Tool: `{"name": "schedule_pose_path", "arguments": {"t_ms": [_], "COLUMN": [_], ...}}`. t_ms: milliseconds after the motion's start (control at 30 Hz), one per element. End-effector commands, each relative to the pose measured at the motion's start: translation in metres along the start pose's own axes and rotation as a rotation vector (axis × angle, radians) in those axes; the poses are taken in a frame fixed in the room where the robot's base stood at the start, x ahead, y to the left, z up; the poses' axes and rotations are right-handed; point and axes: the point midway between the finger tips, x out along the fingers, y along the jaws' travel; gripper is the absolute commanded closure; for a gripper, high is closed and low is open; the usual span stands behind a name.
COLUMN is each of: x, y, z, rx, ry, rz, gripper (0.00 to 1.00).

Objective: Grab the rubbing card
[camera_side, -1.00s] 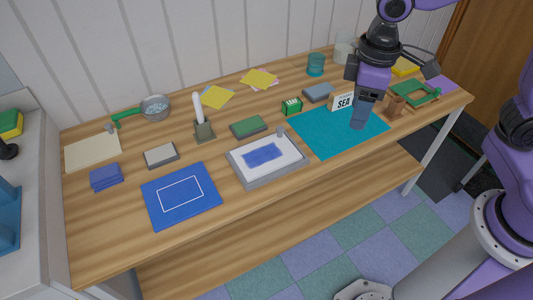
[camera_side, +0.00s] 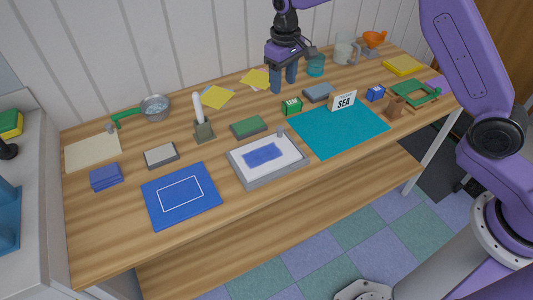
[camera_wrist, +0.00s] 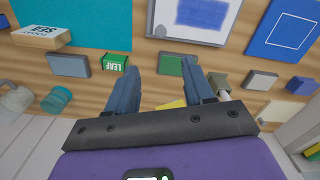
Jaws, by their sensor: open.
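No label marks a rubbing card, and I cannot tell for certain which flat piece it is. Candidates are a green flat block (camera_side: 248,126), a slate-grey flat block (camera_side: 318,92) and a pale-topped grey block (camera_side: 161,155). My gripper (camera_side: 283,88) is open and empty, raised over the back middle of the table by the yellow paper notes (camera_side: 256,79), which it partly covers. In the wrist view the green block (camera_wrist: 171,64) shows between my fingertips, beyond them. The slate block (camera_wrist: 68,64) lies left and the pale-topped block (camera_wrist: 261,79) right.
A teal mat (camera_side: 335,136) has a SEA block (camera_side: 343,100) at its back edge. A green LEAF box (camera_side: 292,106), a grey tray (camera_side: 268,176) and a white-handled stamp (camera_side: 203,130) stand nearby. A blue mat (camera_side: 160,210) lies front left. A glass jug (camera_side: 347,48) stands behind.

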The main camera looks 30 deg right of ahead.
Motion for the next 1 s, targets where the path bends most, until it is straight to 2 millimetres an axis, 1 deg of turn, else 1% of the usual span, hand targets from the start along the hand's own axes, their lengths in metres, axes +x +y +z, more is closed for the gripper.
{"name": "schedule_pose_path", "arguments": {"t_ms": [167, 500, 600, 700, 867, 967, 1000], "x": [0.027, 0.09, 0.105, 0.114, 0.122, 0.133, 0.14], "y": [0.0, 0.0, 0.0, 0.0, 0.0, -0.001, -0.001], "z": [0.001, 0.001, 0.001, 0.001, 0.001, 0.001, 0.002], "rx": [0.001, 0.001, 0.0, 0.0, 0.0, 0.0, 0.001], "ry": [-0.005, -0.005, -0.003, -0.001, -0.001, -0.003, -0.004], "rz": [0.0, 0.0, 0.0, 0.0, 0.0, 0.0, 0.0], "gripper": [0.48, 0.48, 0.48, 0.48, 0.48, 0.48, 0.48]}}
